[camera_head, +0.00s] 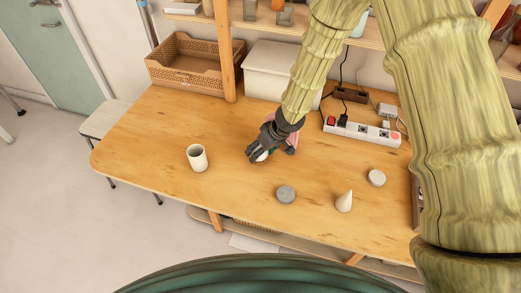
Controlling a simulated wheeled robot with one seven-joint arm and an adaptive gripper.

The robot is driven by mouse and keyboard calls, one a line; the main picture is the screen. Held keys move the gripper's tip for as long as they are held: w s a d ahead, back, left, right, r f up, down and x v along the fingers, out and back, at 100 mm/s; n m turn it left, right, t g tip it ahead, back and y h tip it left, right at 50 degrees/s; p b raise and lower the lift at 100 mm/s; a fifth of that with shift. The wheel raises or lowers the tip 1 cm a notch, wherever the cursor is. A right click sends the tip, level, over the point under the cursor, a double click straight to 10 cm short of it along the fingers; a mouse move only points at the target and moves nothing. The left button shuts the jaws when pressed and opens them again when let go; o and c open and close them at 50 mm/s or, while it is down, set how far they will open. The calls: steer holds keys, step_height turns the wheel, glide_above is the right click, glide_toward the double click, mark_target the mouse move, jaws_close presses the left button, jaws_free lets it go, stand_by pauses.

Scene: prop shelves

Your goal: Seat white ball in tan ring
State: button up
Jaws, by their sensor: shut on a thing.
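My gripper (256,154) is low over the middle of the wooden table, with its dark fingers pointing down to the left. It is shut on the white ball (262,157), of which only a small pale part shows between and below the fingers. I cannot tell whether the ball touches the table or anything under it. I cannot make out the tan ring; it may be hidden by the gripper or blend with the wood.
A white cup (197,158) stands left of my gripper. A grey disc (286,195), a pale cone (344,202) and a lighter disc (377,178) stand to the right. Behind are a power strip (362,131), a white box (272,72) and a wicker basket (186,75). The table's left is clear.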

steer(key=o, duration=1.1)
steer(key=shift+v, duration=5.95)
